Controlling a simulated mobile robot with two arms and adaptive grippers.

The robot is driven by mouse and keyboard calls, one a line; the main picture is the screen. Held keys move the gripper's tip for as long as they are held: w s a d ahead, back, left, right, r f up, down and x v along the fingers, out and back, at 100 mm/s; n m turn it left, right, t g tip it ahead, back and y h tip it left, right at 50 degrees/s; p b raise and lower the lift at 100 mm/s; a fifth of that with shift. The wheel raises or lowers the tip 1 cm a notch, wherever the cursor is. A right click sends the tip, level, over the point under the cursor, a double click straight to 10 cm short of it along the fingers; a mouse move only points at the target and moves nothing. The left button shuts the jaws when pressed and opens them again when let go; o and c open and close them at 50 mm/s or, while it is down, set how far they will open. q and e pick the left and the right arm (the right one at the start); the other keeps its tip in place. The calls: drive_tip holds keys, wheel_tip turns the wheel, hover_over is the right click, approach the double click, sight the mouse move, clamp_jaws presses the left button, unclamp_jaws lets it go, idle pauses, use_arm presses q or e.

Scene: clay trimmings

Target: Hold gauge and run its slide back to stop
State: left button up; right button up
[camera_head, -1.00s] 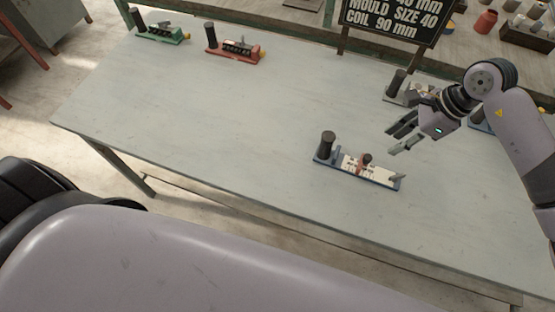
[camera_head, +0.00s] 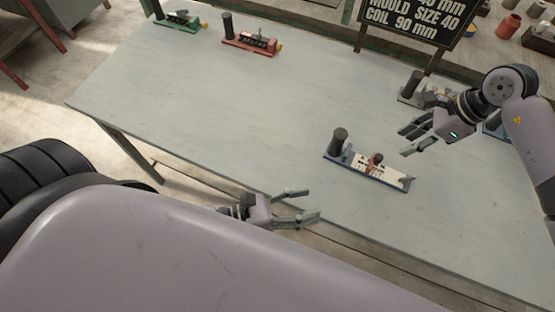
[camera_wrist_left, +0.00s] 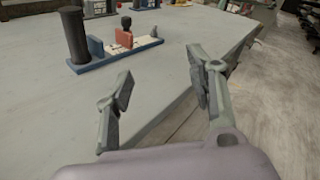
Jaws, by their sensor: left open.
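The blue-based gauge (camera_head: 366,183) lies on the table, with a dark upright post (camera_head: 338,142) at its left end, a white scale strip and a red slide with a dark knob (camera_head: 375,160) near its middle. The gauge also shows in the left wrist view (camera_wrist_left: 117,52), beyond the fingers. My left gripper (camera_head: 306,205) is open and empty at the table's front edge, left of and nearer than the gauge. It also shows in the left wrist view (camera_wrist_left: 160,95). My right gripper (camera_head: 411,140) has its fingers apart, empty, above the table behind and right of the gauge.
A green gauge (camera_head: 180,22) and a red gauge (camera_head: 250,44) stand at the table's far left. A grey gauge (camera_head: 412,88) is partly hidden behind my right arm. A black sign (camera_head: 408,20) stands at the back. The table's middle (camera_head: 230,110) is clear.

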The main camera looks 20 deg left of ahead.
use_arm(q)
drive_tip(key=w+a+r+t, duration=0.2)
drive_tip(key=w+a+r, duration=0.1)
drive_tip(key=w+r, duration=0.15)
drive_tip(key=m+t+y, duration=0.1)
drive_tip(key=m, duration=0.1)
approach(334, 140)
drive_tip(key=x, duration=1.1)
drive_tip(key=shift+w+d+r, duration=0.1)
drive_tip(key=shift+w+d, duration=0.05)
drive_tip(key=shift+w, duration=0.15)
drive_tip(key=shift+c, duration=0.6)
clamp_jaws()
